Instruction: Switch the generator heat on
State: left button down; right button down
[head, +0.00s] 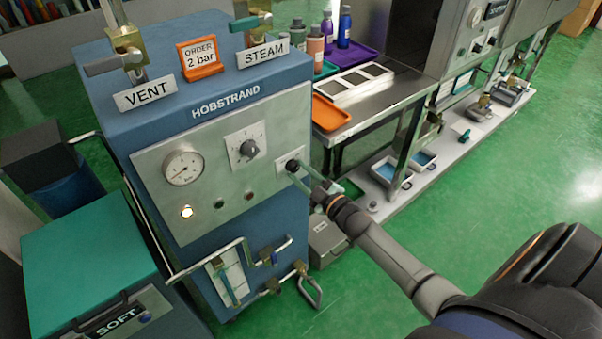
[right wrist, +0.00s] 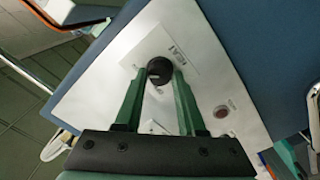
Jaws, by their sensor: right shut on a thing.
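The blue generator (head: 215,110) marked HOBSTRAND stands at the left centre, with a grey front panel (head: 150,155). The small black heat knob (head: 293,166) sits at the panel's right side on a white plate; it also shows in the right wrist view (right wrist: 158,70), its plate label seeming to read HEAT. My right gripper (head: 300,172) reaches it from the lower right. Its green fingers are shut on the knob, one on either side, as the right wrist view (right wrist: 160,80) shows. A lamp (head: 187,212) at the panel's lower left glows; two others are dark. My left gripper is out of view.
A pressure gauge (head: 183,166) and a larger dial (head: 248,149) share the panel. VENT (head: 145,94) and STEAM (head: 264,54) valves and an orange 2 bar sign (head: 200,58) are on top. Pipes stick out below. Open green floor (head: 520,150) lies to the right.

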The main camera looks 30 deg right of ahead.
jog(key=c, duration=0.5)
grip_release()
jog(key=shift+s, duration=0.15)
jog(key=s+d, duration=0.1)
jog(key=s, duration=1.1)
jog(key=shift+s, duration=0.1)
jog(key=s+a+f+m+g+p, duration=0.2)
jog(key=s+a+f+m+g, duration=0.2)
jog(key=s+a, duration=0.3)
jog(key=s+a+f+m+g+y+p, duration=0.1)
jog(key=s+a+f+m+g, duration=0.2)
jog(key=s+a, duration=0.4)
jog(key=a+f+g, duration=0.1)
jog(key=a+f, duration=0.1)
jog(key=a, duration=0.2)
jog(key=shift+a+f+m+g+p, duration=0.25)
jog(key=shift+f+m+g+p, duration=0.05)
jog(key=shift+f+m+p, duration=0.1)
